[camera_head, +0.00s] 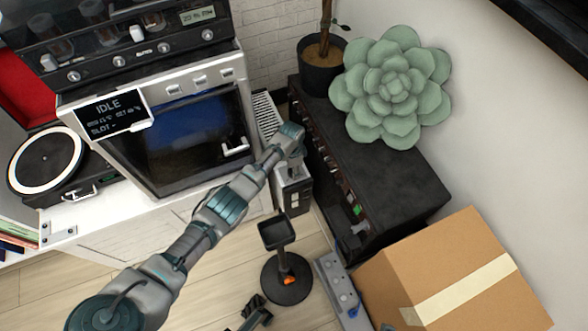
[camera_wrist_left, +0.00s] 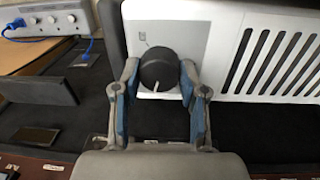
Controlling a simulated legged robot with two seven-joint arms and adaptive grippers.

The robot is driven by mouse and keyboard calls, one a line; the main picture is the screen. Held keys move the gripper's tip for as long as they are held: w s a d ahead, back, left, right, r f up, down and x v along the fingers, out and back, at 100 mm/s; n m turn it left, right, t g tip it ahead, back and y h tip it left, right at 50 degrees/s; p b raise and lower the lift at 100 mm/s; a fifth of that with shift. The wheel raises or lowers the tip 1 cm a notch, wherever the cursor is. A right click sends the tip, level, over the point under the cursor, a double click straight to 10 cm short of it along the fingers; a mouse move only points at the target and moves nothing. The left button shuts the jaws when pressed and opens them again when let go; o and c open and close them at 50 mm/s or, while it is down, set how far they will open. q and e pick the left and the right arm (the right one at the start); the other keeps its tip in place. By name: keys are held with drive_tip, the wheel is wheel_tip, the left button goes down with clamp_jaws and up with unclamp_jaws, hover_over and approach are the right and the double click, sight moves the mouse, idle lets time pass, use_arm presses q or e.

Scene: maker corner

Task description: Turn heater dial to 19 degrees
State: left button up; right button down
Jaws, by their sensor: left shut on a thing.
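The heater (camera_head: 267,118) is a pale slatted unit standing between the oven-like machine and the dark cabinet. In the left wrist view its slatted front (camera_wrist_left: 275,58) fills the right side. The heater dial (camera_wrist_left: 159,68) is a round black knob with a white pointer line, on a light panel. My left gripper (camera_wrist_left: 160,88) has one finger on each side of the dial and is shut on it. In the head view my left gripper (camera_head: 287,140) reaches the heater's end, and the dial is hidden there. The degree marks are too small to read.
A machine with an "IDLE" display (camera_head: 113,110) stands left of the heater. A dark cabinet (camera_head: 375,180) with a succulent (camera_head: 393,86) is on the right. A black stand (camera_head: 287,278) and a cardboard box (camera_head: 455,275) are in front. Some floor (camera_head: 215,285) is clear.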

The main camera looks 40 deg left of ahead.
use_arm(q)
drive_tip(key=shift+s+a+f, duration=0.15)
drive_tip(key=o, duration=1.1)
drive_tip(key=shift+o, duration=0.2)
drive_tip(key=shift+r, duration=0.45)
wheel_tip(320, 180, up, 9)
